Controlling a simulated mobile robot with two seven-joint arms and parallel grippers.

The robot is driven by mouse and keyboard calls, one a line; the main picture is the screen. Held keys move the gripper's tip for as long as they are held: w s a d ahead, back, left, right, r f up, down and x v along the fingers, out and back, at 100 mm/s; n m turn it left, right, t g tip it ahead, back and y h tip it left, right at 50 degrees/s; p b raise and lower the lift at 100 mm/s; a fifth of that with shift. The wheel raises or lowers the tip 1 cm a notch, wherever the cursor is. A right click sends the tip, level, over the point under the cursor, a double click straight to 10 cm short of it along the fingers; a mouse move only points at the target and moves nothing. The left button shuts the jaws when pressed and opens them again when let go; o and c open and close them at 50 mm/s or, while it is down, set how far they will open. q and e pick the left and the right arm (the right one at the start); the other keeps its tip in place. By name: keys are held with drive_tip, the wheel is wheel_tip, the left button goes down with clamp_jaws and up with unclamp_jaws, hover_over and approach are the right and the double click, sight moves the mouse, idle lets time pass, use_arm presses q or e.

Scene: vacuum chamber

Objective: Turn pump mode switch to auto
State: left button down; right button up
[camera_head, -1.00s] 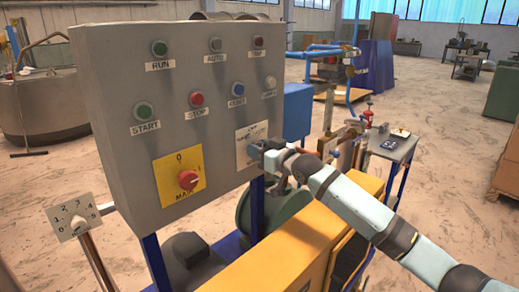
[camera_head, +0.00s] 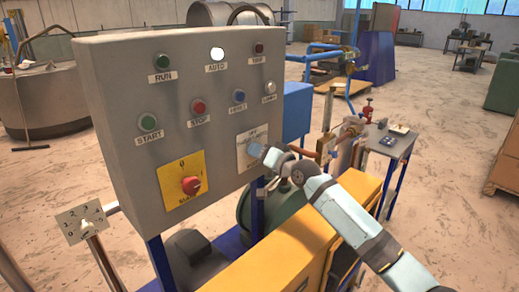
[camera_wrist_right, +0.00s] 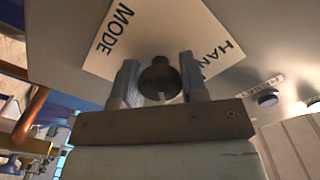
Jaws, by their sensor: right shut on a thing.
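The pump mode switch is a dark round knob (camera_wrist_right: 160,76) on a white label plate (camera_head: 243,156) at the lower right of the grey control panel (camera_head: 125,85). In the wrist view the plate carries the words MODE and HAN, the latter cut off. My right gripper (camera_head: 257,151) is at the plate, its two fingers on either side of the knob, shut on it. In the head view the gripper hides the knob. The lamp labelled AUTO (camera_head: 217,54) is lit white. My left gripper is not in view.
A yellow cabinet (camera_head: 280,248) stands under my right arm. A small numbered dial (camera_head: 85,223) is at the left. Blue and copper pipes stand behind the arm.

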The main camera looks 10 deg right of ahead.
drive_tip(key=shift+m, duration=0.5)
drive_tip(key=o, duration=0.9)
drive_tip(key=b+v, duration=0.2)
drive_tip(key=v, duration=1.2)
drive_tip(key=shift+a, duration=0.1)
